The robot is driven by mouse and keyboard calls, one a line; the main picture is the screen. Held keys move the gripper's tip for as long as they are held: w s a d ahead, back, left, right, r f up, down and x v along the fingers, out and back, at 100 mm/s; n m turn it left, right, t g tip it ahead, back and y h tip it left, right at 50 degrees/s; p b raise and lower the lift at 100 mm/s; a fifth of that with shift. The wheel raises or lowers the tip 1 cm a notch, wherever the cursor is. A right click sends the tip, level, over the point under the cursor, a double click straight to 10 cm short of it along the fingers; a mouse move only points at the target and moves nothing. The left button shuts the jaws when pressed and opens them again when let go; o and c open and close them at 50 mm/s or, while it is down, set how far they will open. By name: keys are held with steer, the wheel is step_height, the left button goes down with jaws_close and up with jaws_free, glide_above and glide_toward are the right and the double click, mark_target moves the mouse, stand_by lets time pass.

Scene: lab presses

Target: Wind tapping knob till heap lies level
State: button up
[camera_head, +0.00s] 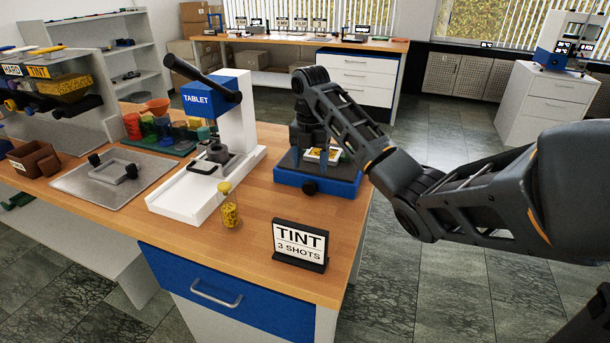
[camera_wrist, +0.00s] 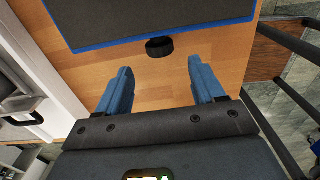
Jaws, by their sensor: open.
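The tapping knob (camera_head: 310,187) is a small black knob on the front of a blue-edged base (camera_head: 335,188) with a dark top. In the wrist view the knob (camera_wrist: 160,47) sticks out from the base edge (camera_wrist: 150,38). My gripper (camera_wrist: 161,78) is open and empty, its two blue fingers apart, with the knob just beyond and between their tips, not gripped. In the head view my gripper (camera_head: 308,135) hangs over the base. A white-framed piece with yellow material (camera_head: 322,155) shows on the base, partly hidden by my arm; whether the yellow heap is level I cannot tell.
A white tablet press (camera_head: 236,120) stands left of the base. A small yellow-filled bottle (camera_head: 230,207) and a "TINT 3 SHOTS" sign (camera_head: 300,245) stand near the front table edge. Colored cups and a grey plate (camera_head: 120,190) lie farther left. Wood is bare around the sign.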

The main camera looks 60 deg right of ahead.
mark_target(312, 184)
step_height(312, 184, down, 5)
steer(key=shift+r+b, duration=0.15)
steer(key=shift+b, duration=1.05)
steer(key=shift+f, duration=1.25)
steer(key=c, duration=1)
steer(key=shift+s+t+p, duration=0.15)
steer(key=shift+t+p, duration=0.2)
steer(key=shift+t, duration=0.25)
steer(key=t, duration=0.1)
steer(key=t+b, duration=0.1)
steer(key=shift+s+f+t, duration=0.2)
steer(key=shift+t, duration=0.2)
steer(key=shift+r+t, duration=0.2)
steer(key=shift+t, duration=0.2)
